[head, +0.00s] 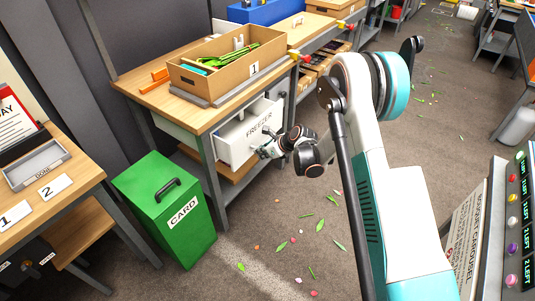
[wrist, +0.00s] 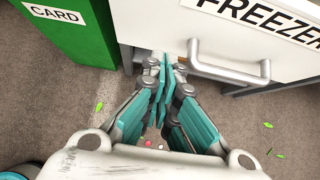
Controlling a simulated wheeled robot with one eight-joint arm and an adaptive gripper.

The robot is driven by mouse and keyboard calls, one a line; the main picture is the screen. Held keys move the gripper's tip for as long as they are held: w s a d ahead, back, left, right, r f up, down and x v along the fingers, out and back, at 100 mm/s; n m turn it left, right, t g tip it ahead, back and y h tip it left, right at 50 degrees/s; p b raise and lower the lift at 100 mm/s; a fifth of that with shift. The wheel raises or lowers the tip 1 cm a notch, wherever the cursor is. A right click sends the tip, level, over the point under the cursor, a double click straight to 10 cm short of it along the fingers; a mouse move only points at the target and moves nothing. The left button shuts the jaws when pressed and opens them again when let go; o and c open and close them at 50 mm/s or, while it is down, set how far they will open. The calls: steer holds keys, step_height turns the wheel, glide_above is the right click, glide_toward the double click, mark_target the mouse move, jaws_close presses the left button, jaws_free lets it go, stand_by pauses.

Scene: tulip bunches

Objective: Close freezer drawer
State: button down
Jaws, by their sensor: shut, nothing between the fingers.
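The white freezer drawer (head: 236,150), labelled FREEZER, is under the wooden workbench in the head view. It stands pulled out, with its front forward of the bench frame. In the wrist view the drawer front (wrist: 150,22) fills the top, with its grey bar handle (wrist: 228,70) to the right of my fingertips. My gripper (head: 264,152) is at the drawer front in the head view. In the wrist view my gripper (wrist: 165,68) is shut and empty, its tips close to the front's lower edge, left of the handle. I cannot tell whether they touch it.
A green bin (head: 167,208) labelled CARD stands left of the drawer. A cardboard box (head: 226,73) with green stems sits on the bench above. A side table (head: 50,181) is at the left. The floor in front has scattered leaves and petals but is otherwise open.

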mark_target(244, 151)
steer(key=shift+w+a+f+b, duration=0.2)
steer(key=shift+w+a+b, duration=0.25)
steer(key=shift+w+a, duration=0.45)
steer(key=shift+w+a+f+b, duration=0.2)
steer(key=shift+w+a+b, duration=0.3)
steer(key=shift+a, duration=0.55)
steer(key=shift+w, duration=0.1)
steer(key=w+a, duration=0.4)
steer(key=a, duration=0.1)
steer(key=w+a, duration=0.2)
steer(key=shift+a, duration=0.25)
steer(key=shift+a+r, duration=0.1)
